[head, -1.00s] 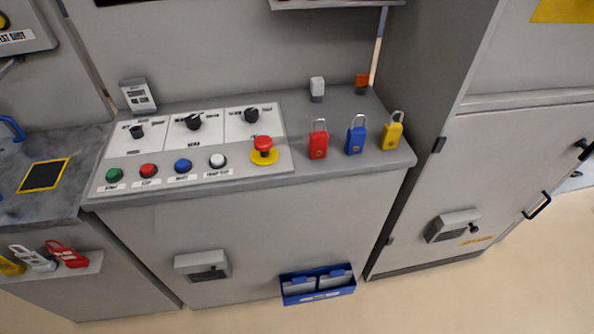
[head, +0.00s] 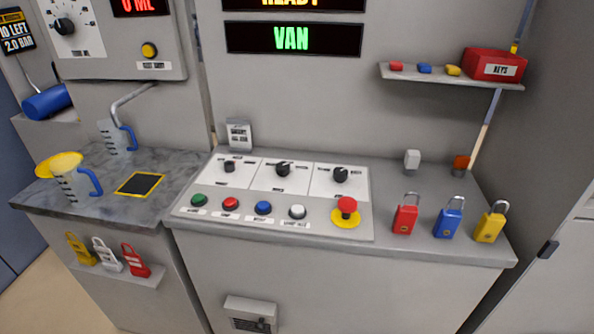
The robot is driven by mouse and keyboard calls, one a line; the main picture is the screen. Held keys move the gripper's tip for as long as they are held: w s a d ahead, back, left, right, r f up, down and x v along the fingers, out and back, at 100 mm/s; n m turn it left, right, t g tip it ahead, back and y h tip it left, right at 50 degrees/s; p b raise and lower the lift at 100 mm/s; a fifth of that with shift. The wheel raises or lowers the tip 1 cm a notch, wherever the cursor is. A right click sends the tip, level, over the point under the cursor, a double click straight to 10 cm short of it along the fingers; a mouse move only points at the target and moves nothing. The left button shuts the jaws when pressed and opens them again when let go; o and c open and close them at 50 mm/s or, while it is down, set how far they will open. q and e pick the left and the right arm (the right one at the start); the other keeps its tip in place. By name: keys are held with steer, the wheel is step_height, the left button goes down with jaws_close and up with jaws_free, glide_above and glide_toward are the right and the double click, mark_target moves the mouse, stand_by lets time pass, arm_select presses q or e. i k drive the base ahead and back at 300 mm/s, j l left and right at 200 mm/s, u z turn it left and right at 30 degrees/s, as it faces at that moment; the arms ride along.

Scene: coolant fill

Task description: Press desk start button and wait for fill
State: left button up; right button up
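The desk panel (head: 277,229) lies on the grey desk in the middle of the head view. Its green button (head: 199,201), with a small label I take to be START, is at the left end of the button row. Red (head: 231,204), blue (head: 264,208) and white (head: 297,211) buttons follow to its right. A display above the desk reads VAN (head: 294,39) in green, and one above it, partly cut off, reads READY. A red display (head: 140,6) at upper left reads 0 ML. Neither gripper is in view.
A red mushroom button (head: 346,207) on a yellow base is at the panel's right. Red (head: 405,214), blue (head: 448,217) and yellow (head: 490,222) padlocks stand on the right of the desk. On the left counter are a jug (head: 75,187) and another jug (head: 117,137) under a spout.

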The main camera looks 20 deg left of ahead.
mark_target(199, 198)
steer(key=j+u, duration=0.1)
steer(key=u, duration=0.4)
steer(key=i+u, duration=0.1)
steer(key=u, duration=0.85)
steer(key=i+j, duration=0.05)
